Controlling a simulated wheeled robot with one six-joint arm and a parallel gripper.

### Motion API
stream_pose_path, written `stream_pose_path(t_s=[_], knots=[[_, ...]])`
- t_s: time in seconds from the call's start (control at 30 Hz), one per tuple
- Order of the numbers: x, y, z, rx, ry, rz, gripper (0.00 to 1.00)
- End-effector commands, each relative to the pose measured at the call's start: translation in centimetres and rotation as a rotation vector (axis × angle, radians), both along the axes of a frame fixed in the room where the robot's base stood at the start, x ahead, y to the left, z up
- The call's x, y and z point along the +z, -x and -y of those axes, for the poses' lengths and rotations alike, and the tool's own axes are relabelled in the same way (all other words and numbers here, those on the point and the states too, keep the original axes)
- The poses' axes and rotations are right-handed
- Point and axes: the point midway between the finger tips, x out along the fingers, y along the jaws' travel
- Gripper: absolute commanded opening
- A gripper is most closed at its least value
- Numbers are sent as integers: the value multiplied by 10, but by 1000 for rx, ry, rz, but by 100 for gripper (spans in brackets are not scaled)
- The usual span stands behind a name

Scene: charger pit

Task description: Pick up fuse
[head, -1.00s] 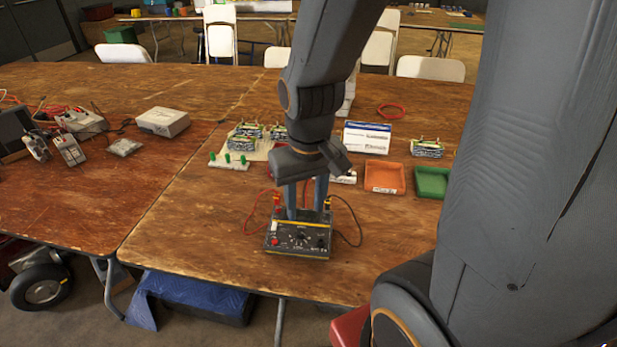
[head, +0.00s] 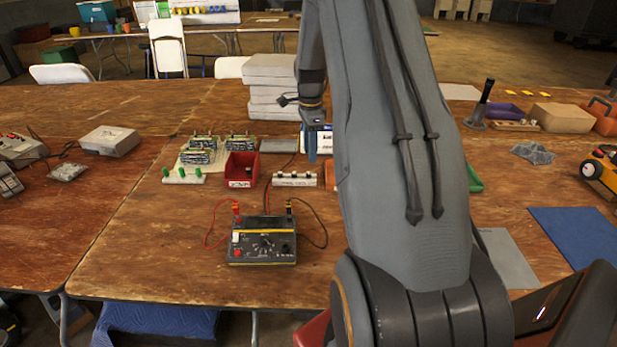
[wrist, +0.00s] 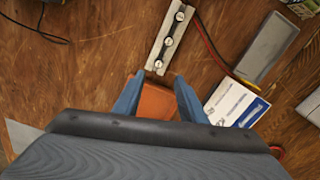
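I cannot pick out a fuse with certainty. A pale strip (head: 294,180) with a row of small round-topped pieces lies on the table. It also shows in the wrist view (wrist: 169,40), just beyond my fingertips. My gripper (head: 313,150) is above the table, right of the strip in the head view. In the wrist view my gripper (wrist: 157,92) is open, its two blue fingers apart with nothing between them. An orange tray (wrist: 155,104) shows below and between the fingers. My arm hides most of this tray in the head view.
A black meter (head: 262,246) with red and black leads stands in front. A red bin (head: 241,170) sits left of the strip. A white-and-blue box (wrist: 236,104) lies right of the fingers. Grey boxes (head: 271,88) are stacked behind. The table's front left is clear.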

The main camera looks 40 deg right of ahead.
Motion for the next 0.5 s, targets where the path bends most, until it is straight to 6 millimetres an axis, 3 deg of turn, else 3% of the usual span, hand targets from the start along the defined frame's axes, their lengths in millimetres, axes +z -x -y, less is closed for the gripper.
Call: stream_pose_path(t_s=[0.5], knots=[[-55,3,-8,-12,-1,-3,38]])
